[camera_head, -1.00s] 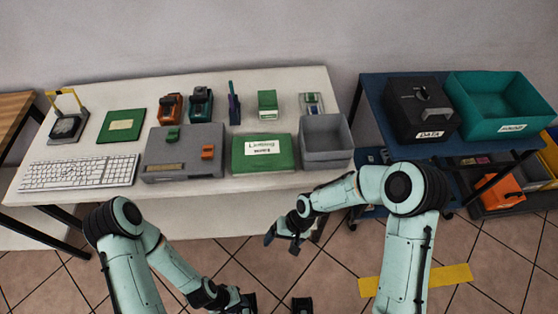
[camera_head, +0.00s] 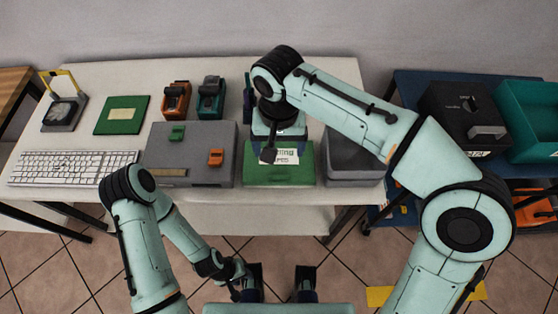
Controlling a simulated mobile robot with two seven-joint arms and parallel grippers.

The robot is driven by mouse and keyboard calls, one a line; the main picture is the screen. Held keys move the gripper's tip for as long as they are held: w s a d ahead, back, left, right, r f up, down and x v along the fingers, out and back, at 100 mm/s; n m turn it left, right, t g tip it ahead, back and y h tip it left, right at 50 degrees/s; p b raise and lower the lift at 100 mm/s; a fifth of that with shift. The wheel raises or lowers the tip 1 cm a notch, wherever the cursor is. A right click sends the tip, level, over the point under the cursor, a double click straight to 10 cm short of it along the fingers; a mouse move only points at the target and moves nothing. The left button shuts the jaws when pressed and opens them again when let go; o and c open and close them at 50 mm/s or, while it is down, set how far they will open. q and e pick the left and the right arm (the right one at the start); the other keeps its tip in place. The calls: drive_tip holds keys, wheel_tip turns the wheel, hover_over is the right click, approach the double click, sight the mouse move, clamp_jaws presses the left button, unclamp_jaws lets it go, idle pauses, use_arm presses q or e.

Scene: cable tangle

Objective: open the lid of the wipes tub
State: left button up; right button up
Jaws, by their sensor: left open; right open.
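The wipes tub is a green box (camera_head: 279,176) with a white label on top, near the front edge of the table. Its top looks flat and closed. My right gripper (camera_head: 269,154) is open over the tub's back left part and covers some of the label. I cannot tell whether its fingers touch the lid. My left gripper (camera_head: 238,279) is open and empty, low in front of the table and well away from the tub.
A grey box (camera_head: 220,142) with a green and an orange part stands close left of the tub. A keyboard (camera_head: 70,168) lies at the left. A black box (camera_head: 459,118) is on the blue cart.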

sight(279, 176)
drive_tip(key=f, duration=0.3)
drive_tip(key=f+b, duration=0.1)
drive_tip(key=f, duration=0.7)
drive_tip(key=shift+s+f+b, duration=0.15)
drive_tip(key=shift+s+b, duration=0.1)
drive_tip(key=shift+b, duration=0.15)
drive_tip(key=shift+f, duration=0.65)
